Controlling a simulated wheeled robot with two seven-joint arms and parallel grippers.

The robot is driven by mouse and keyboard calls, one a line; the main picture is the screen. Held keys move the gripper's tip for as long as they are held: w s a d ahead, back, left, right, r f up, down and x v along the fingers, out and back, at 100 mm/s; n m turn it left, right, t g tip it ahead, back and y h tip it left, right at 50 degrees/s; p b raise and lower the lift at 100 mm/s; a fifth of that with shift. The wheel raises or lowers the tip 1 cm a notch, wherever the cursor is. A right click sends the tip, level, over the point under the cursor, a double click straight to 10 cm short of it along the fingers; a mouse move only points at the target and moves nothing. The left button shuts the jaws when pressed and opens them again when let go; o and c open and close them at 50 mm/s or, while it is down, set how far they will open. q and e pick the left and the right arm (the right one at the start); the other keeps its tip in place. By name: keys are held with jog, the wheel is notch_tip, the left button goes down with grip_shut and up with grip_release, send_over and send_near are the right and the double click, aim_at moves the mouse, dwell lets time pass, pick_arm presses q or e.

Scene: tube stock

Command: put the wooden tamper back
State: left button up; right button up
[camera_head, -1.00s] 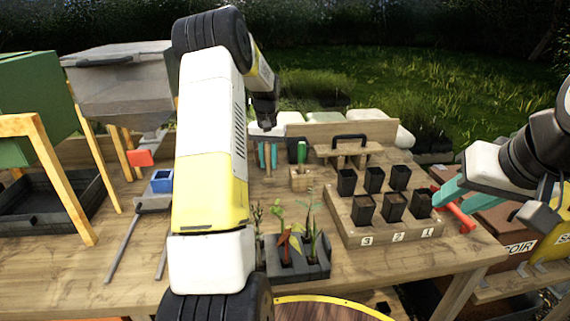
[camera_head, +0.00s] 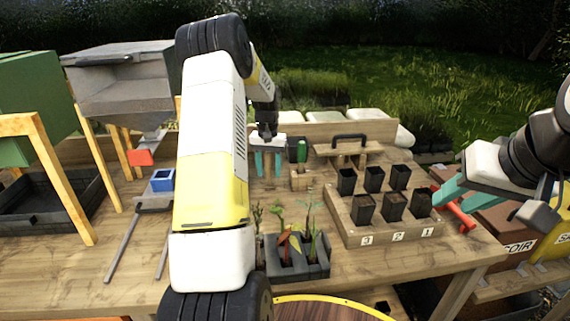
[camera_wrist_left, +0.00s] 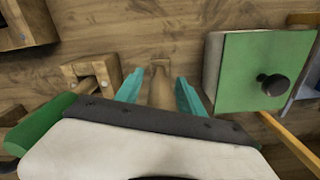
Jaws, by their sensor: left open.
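The wooden tamper, a plain round wooden piece (camera_wrist_left: 161,92), stands between the teal fingers of my left gripper (camera_wrist_left: 158,92) in the left wrist view. It also shows as a small wooden post (camera_head: 269,166) between the fingers in the head view. My left gripper (camera_head: 268,163) is open, with a finger on each side and a visible gap to the wood. The upper part of the tamper is hidden by the gripper's palm. My right gripper (camera_head: 494,203) is open at the far right, near a red-handled tool (camera_head: 461,217).
A green-handled tool (camera_head: 301,151) stands in a small wooden holder (camera_head: 302,181), just right of my left gripper. A wooden rack (camera_head: 380,235) with several black pots stands further right. A seedling tray (camera_head: 299,270) is in front. A black-handled wooden board (camera_head: 348,149) is behind the rack.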

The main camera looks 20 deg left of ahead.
pick_arm(q)
notch_tip(320, 180, up, 12)
jog(key=s+d+r+m+t, duration=0.1)
jog(key=s+d+r+t, duration=0.2)
jog(key=s+d+r, duration=0.9)
jog(key=s+d+f+t+h, duration=0.1)
jog(key=s+d, duration=0.1)
jog(key=s, duration=0.7)
jog(key=s+d+f+m+t+h, duration=0.1)
jog(key=s+d+t, duration=0.1)
jog(key=s, duration=0.8)
jog(key=shift+s+d+f, duration=0.2)
jog(key=shift+d+f, duration=0.05)
jog(key=shift+d, duration=0.1)
jog(key=shift+a, duration=0.1)
